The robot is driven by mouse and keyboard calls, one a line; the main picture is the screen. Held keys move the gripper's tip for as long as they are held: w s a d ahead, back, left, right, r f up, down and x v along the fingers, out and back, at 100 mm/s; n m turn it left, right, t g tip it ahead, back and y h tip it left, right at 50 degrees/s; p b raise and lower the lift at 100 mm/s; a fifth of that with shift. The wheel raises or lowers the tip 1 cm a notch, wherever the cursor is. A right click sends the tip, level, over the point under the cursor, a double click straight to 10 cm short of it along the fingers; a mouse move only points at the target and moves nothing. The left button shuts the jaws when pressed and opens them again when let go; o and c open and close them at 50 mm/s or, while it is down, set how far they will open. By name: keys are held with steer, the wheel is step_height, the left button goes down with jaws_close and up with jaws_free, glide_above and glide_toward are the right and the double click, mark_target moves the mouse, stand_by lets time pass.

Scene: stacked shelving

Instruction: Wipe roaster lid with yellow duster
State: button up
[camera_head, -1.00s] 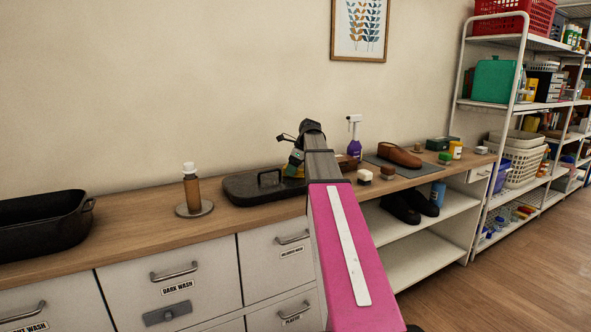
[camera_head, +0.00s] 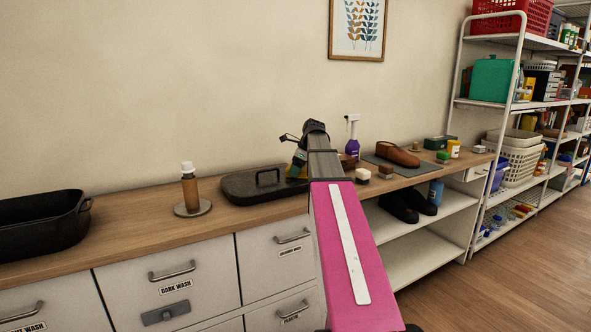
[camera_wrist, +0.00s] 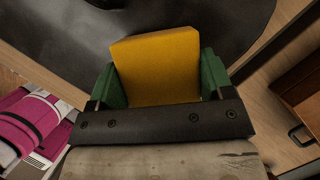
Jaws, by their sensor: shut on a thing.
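The roaster lid (camera_head: 238,187) is a dark oval slab with a loop handle (camera_head: 268,176). It lies on the wooden counter, and it also fills the upper part of the wrist view (camera_wrist: 215,25). My gripper (camera_head: 296,172) is at the lid's right end. Its green fingers are shut on the yellow duster (camera_wrist: 158,65), a yellow block between them. The duster is over the lid's edge area; I cannot tell whether it touches the surface. In the head view my arm and gripper hide the lid's right end and most of the duster.
A black roaster pan (camera_head: 40,222) stands at the far left. A brown bottle (camera_head: 190,187) stands on a round coaster left of the lid. A purple spray bottle (camera_head: 352,140), small blocks and a brown shoe (camera_head: 398,155) are to the right. Bare counter lies between pan and bottle.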

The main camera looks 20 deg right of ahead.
steer(key=shift+s, duration=0.1)
steer(key=shift+r, duration=1.4)
